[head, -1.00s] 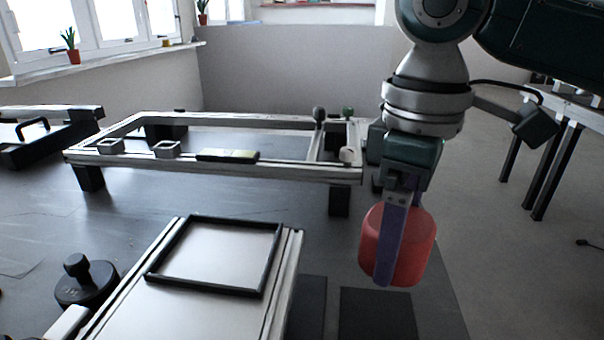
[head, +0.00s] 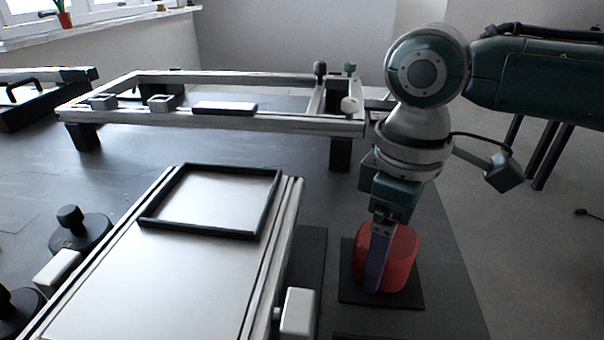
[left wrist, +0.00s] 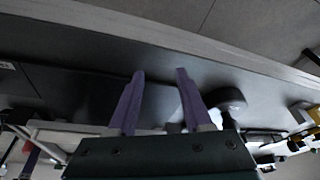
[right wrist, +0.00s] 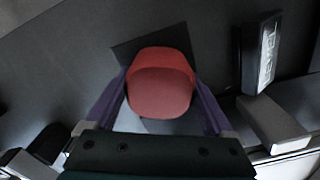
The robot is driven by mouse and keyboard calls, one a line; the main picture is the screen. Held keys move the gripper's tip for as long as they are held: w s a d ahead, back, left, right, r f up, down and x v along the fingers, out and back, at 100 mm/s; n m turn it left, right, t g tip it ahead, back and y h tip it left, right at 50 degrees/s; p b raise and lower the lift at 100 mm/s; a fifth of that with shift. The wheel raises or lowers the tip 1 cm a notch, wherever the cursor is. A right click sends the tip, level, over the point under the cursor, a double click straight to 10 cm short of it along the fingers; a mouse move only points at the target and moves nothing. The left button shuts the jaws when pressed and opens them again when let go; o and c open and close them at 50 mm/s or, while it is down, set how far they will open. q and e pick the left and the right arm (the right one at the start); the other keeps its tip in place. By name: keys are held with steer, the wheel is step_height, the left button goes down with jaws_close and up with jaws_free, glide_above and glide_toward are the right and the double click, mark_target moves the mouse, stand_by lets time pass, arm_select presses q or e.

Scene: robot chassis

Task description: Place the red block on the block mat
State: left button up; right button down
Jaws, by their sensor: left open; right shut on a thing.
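The red block (head: 398,262) is a rounded block in the jaws of my right gripper (head: 378,277). In the head view it stands upright over the dark square block mat (head: 407,299); whether it touches the mat I cannot tell. In the right wrist view the red block (right wrist: 161,82) sits between the two purple fingers of my right gripper (right wrist: 161,98), with the dark mat (right wrist: 128,52) beneath and behind it. My left gripper (left wrist: 158,74) shows only in the left wrist view, its purple fingers apart with nothing between them.
A metal platform with a black square frame (head: 157,224) lies left of the mat. A metal rail frame (head: 270,121) on dark feet stands behind. Black round weights (head: 80,230) are at the left. A white-ended part (head: 298,312) stands near the mat's left side. Floor right of the mat is clear.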

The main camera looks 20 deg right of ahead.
arm_select(q)
steer(key=shift+a, duration=0.1)
arm_select(e)
jaws_free()
steer(key=shift+f, duration=0.1)
arm_select(q)
step_height(320, 180, up, 3)
steer(key=p, duration=0.3)
steer(key=shift+r, duration=0.2)
arm_select(e)
step_height(320, 180, up, 12)
steer(key=shift+f, duration=0.1)
steer(key=shift+r, duration=0.25)
